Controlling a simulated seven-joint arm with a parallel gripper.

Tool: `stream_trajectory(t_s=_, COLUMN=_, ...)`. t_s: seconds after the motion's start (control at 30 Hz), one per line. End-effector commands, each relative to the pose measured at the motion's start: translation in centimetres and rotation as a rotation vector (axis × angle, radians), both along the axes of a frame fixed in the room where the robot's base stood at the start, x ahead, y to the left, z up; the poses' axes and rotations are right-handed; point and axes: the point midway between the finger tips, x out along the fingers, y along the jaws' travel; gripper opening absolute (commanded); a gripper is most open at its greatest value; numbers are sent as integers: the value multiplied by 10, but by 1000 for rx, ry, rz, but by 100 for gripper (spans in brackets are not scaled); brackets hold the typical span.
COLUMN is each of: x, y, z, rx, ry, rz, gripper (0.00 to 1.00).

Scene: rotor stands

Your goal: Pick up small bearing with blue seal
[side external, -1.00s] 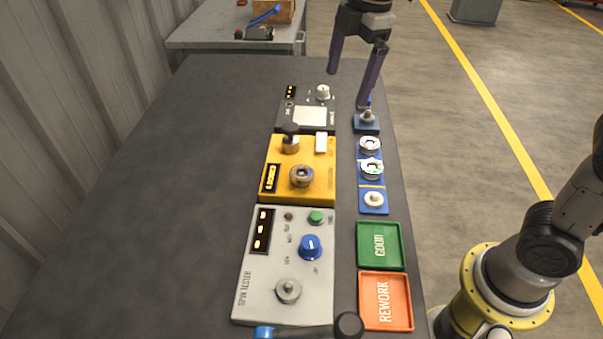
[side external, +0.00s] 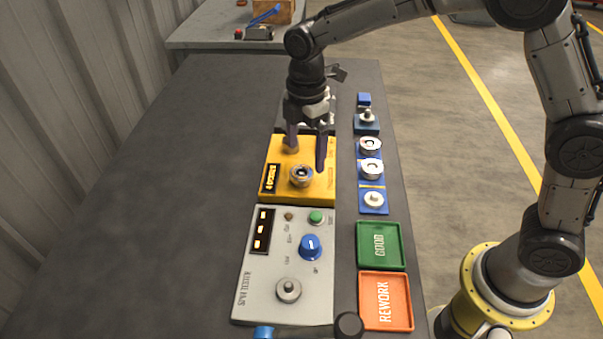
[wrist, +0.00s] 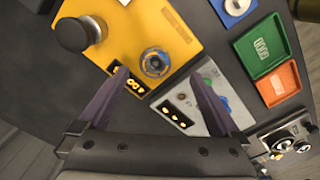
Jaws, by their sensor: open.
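A small ring-shaped bearing (side external: 302,175) sits on the yellow device (side external: 318,188). In the wrist view this bearing (wrist: 155,63) shows a bluish ring around a dark centre. My gripper (side external: 306,158) is open and points down over the yellow device, its fingers apart and nothing between them. In the wrist view my gripper (wrist: 160,72) has its fingertips on either side of the bearing's place in the picture, with the bearing beyond them. Contact is not visible.
Silver rings (side external: 370,146) (side external: 371,168) sit on a blue strip at the right. A green GOOD tray (side external: 402,259) and an orange REWORK tray (side external: 408,316) lie nearer. A grey tester (side external: 265,290) with a blue knob stands in front. The table's left is clear.

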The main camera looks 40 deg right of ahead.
Motion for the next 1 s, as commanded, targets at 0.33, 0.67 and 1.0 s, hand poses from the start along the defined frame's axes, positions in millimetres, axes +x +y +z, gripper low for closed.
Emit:
stream_trajectory(t_s=0.33, x=7, y=0, z=-40, rx=-1, ry=4, rz=-1, gripper=99)
stream_trajectory(t_s=0.67, x=7, y=0, z=-54, rx=0, ry=1, rz=0, gripper=99)
stream_trajectory(t_s=1.0, x=7, y=0, z=-54, rx=0, ry=1, rz=0, gripper=52)
